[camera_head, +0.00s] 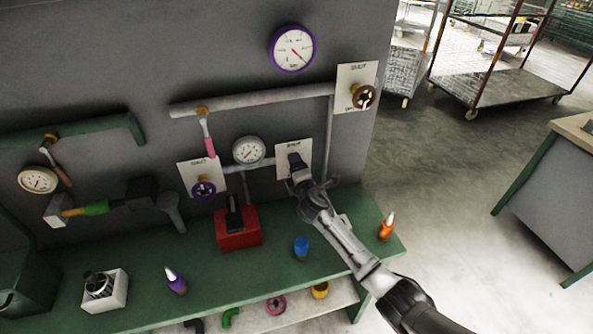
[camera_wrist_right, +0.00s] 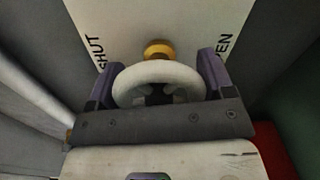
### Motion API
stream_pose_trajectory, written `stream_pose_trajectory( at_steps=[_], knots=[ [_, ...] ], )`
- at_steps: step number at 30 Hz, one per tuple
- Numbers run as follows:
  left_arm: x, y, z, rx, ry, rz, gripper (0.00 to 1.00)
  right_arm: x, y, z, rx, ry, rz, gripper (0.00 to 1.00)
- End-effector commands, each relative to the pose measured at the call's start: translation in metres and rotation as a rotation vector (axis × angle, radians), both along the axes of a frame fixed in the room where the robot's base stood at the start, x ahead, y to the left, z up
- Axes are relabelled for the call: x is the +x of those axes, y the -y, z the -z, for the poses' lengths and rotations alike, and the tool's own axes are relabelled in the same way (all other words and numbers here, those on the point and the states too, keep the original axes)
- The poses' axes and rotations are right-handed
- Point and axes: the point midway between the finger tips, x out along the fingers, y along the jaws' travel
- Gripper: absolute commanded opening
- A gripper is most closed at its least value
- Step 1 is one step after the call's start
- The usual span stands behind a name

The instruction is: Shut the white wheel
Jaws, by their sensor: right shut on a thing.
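The white wheel (camera_wrist_right: 158,72) is in the right wrist view, in front of a pale plate (camera_wrist_right: 118,20) lettered SHUT on the left and OPEN on the right. A brass-coloured hub (camera_wrist_right: 158,49) shows just above its rim. My right gripper (camera_wrist_right: 157,80) has one purple finger on each side of the wheel and is shut on it. In the head view my right gripper (camera_head: 297,168) is at the white plate (camera_head: 283,149) on the wall panel and hides the wheel there. My left gripper is not in view.
A purple wheel (camera_head: 204,189) and a brown wheel (camera_head: 363,97) sit on neighbouring plates. A white gauge (camera_head: 249,151) is just left of my gripper. The green bench (camera_head: 150,270) below holds a red block (camera_head: 238,238), a blue cup (camera_head: 301,248) and several small bottles.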

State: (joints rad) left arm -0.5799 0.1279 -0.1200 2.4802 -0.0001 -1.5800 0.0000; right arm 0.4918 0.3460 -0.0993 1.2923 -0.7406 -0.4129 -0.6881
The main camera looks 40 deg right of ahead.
Motion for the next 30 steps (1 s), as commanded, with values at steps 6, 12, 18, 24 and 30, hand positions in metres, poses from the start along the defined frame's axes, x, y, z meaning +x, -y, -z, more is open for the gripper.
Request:
stream_pose_trajectory(
  at_steps=[6,12,18,24,30],
  knots=[
    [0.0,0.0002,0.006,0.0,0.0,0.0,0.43,0.0,-0.0006,0.0005,0.16,0.062,-0.001,0.51],
    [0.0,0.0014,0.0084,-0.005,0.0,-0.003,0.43,0.0,-0.0007,-0.0002,0.267,0.103,0.0,0.51],
    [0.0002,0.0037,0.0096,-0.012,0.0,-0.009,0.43,0.0,0.0,-0.0008,0.332,0.128,0.0,0.51],
    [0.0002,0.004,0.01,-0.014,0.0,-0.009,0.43,0.0,0.0,-0.0011,0.361,0.139,0.0,0.51],
    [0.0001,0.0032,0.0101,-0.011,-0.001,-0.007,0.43,0.0,0.0,-0.0012,0.37,0.142,0.0,0.51]
  ],
)
